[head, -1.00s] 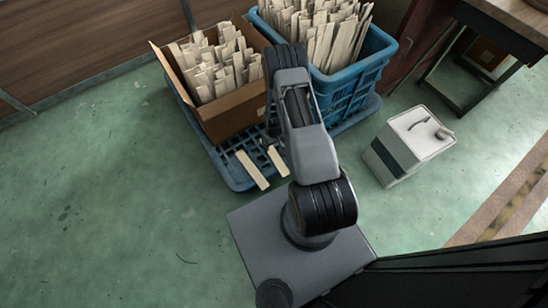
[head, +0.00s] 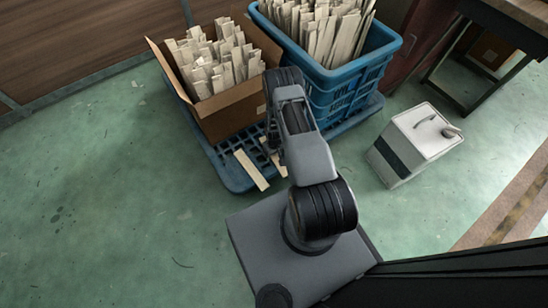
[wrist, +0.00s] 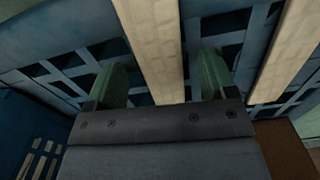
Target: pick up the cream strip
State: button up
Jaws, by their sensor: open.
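Two cream strips lie on the blue pallet. One cream strip (head: 251,170) is in plain view in the head view, and it seems to be the strip at the right of the wrist view (wrist: 287,50). The other cream strip (head: 275,160) is partly covered by my arm in the head view. In the wrist view a cream strip (wrist: 154,45) runs between the two green fingers of my gripper (wrist: 163,68), with a gap on each side. My gripper is open and holds nothing. It is hidden behind my arm in the head view.
The blue pallet (head: 229,170) bears a cardboard box (head: 234,108) and a blue crate (head: 350,92), both full of upright strips and close to my gripper. A white container (head: 412,145) stands on the floor at right. Green floor at left is clear.

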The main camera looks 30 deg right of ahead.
jog(key=shift+f, duration=0.45)
jog(key=shift+r, duration=0.1)
jog(key=shift+c, duration=0.4)
jog(key=c, duration=0.9)
